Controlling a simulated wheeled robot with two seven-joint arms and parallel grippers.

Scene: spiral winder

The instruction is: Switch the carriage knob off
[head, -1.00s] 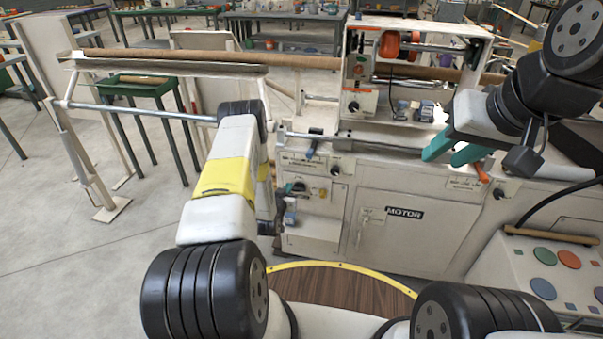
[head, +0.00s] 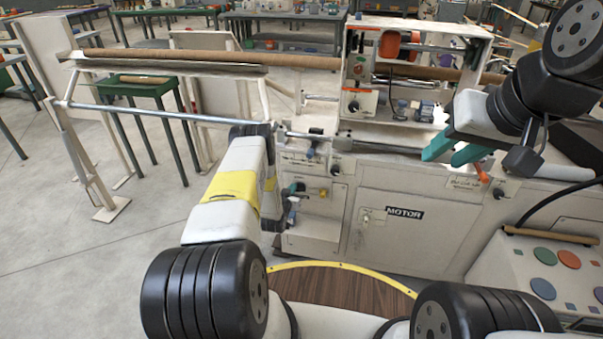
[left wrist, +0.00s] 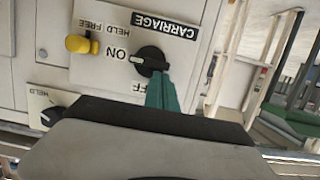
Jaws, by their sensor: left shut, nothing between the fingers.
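The CARRIAGE panel (left wrist: 110,30) appears upside down in the left wrist view. Its black knob (left wrist: 151,61) has a white mark pointing to the ON label (left wrist: 117,53). The OFF label is partly hidden, with only its last letters showing. My left gripper (left wrist: 163,88) is shut and empty, its teal fingertips right at the knob's edge; I cannot tell whether they touch. In the head view my left gripper (head: 294,190) is small at the machine's front left, mostly hiding the knob. My right gripper (head: 454,150) is open and empty in front of the machine's right part.
A yellow knob (left wrist: 80,44) sits beside the black one, by the HELD FREE label. Another dark knob (left wrist: 52,116) is partly covered by my gripper. The MOTOR door (head: 400,235) is to the right. A button console (head: 545,265) stands at the lower right.

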